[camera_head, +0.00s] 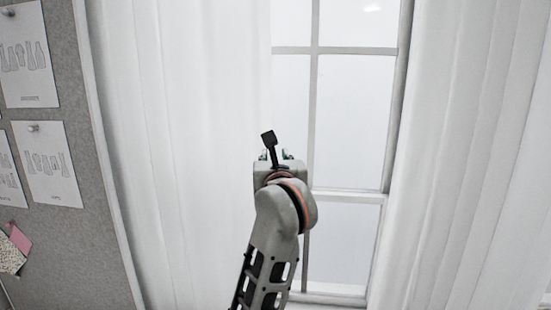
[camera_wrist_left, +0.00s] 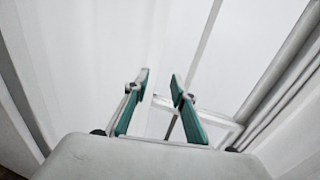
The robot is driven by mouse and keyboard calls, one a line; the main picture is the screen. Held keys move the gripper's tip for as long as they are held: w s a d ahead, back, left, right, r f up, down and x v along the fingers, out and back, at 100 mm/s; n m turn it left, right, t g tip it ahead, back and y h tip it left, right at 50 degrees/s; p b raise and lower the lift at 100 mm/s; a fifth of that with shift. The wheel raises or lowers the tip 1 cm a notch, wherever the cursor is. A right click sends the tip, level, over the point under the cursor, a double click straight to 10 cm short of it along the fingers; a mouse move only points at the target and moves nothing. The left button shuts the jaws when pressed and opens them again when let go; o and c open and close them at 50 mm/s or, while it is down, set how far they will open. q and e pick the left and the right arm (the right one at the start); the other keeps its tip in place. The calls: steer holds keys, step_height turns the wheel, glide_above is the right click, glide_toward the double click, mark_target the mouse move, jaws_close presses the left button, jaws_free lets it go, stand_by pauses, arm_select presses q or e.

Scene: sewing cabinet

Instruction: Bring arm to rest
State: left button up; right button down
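My left arm (camera_head: 268,250) rises from the bottom of the head view, in front of the window. Its gripper (camera_head: 277,156) is raised at the middle of the view, facing away toward the window, and its body hides most of the fingers. In the left wrist view the gripper (camera_wrist_left: 160,76) shows two green-padded fingers with a clear gap between them. It is open, with nothing between the fingers. My right arm and gripper are not in view.
A window (camera_head: 350,120) stands ahead, with white curtains on the left (camera_head: 185,120) and right (camera_head: 480,150). A grey pinboard (camera_head: 75,240) with pinned pattern sheets (camera_head: 45,165) is at the far left. No contact between my arm and these is visible.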

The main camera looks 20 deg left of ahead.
arm_select(q)
steer(key=shift+s+d, duration=0.15)
steer(key=shift+s, duration=0.2)
steer(key=s+a+f+m+t+y, duration=0.1)
steer(key=s+a+f+m+y, duration=0.5)
steer(key=a+f+m+y, duration=0.15)
steer(key=s+d+f+m+t+h, duration=0.1)
steer(key=s+d+f+m+h, duration=0.25)
steer(key=f+m+h, duration=0.4)
steer(key=s+d+f+m+h, duration=0.2)
steer(key=d+f+m+h, duration=0.25)
steer(key=f+m, duration=0.6)
steer(key=s+d+f+m+t+h, duration=0.1)
steer(key=s+d+f+m+h, duration=0.1)
steer(key=d+f+m+h, duration=0.55)
steer(key=s+a+f+m+g+y, duration=0.1)
steer(key=s+f+m+g, duration=0.3)
steer(key=s+f, duration=0.5)
steer(key=s+a+f+m+g+y, duration=0.1)
steer(key=s+a+f+m+g, duration=0.3)
steer(key=f, duration=1.3)
steer(key=s+m, duration=0.4)
steer(key=s, duration=0.1)
steer(key=shift+g, duration=0.4)
steer(key=shift+s, duration=0.1)
